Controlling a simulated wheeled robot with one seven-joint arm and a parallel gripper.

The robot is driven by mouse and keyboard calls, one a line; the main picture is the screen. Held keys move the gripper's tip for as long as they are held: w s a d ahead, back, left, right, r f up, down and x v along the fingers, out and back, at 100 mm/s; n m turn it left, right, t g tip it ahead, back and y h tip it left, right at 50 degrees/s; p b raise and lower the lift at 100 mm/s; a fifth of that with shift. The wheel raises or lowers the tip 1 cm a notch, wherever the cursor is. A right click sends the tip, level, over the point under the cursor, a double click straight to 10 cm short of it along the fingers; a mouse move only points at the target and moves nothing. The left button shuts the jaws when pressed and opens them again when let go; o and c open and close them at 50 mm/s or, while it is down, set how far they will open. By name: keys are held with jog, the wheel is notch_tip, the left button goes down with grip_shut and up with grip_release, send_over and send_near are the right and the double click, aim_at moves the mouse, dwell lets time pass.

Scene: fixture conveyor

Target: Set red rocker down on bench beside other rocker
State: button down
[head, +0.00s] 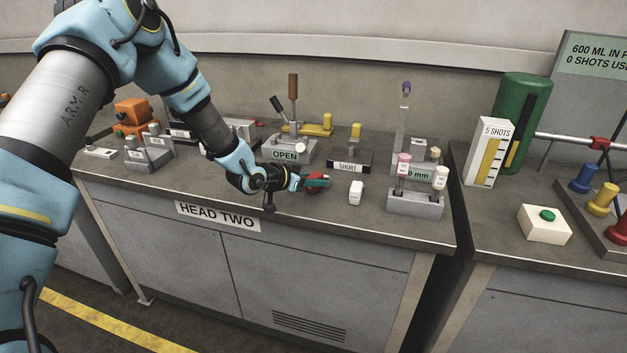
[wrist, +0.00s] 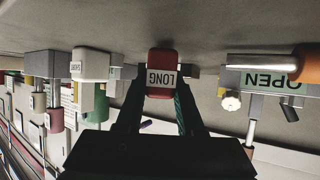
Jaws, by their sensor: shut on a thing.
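My gripper (head: 308,181) is shut on the red rocker (head: 317,177), low over the front part of the bench (head: 330,217). In the wrist view, where the scene appears upside down, the red rocker (wrist: 161,60) sits between the two fingers (wrist: 160,92) and bears a white label reading LONG. I cannot tell whether the rocker touches the bench top. A white rocker (head: 356,195) stands on the bench a short way to the right of the held one, with a clear gap. In the wrist view, a white labelled block (wrist: 90,66) at left seems to be it.
A grey block marked OPEN (head: 287,155) with levers stands behind my gripper. A dark block marked SHORT (head: 349,164) is behind the white rocker. A grey rack (head: 415,207) with capped vials stands at the right. Bare bench lies in front, up to the edge.

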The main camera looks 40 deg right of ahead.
jog(key=shift+f, duration=0.35)
jog(key=shift+c, duration=2.2)
grip_release()
jog(key=shift+a+b, duration=0.1)
jog(key=shift+b, duration=0.2)
jog(key=b+v, duration=0.2)
jog(key=v, duration=0.8)
jog(key=shift+a+r+b, duration=0.15)
jog(key=shift+a+b, duration=0.15)
jog(key=shift+b, duration=0.1)
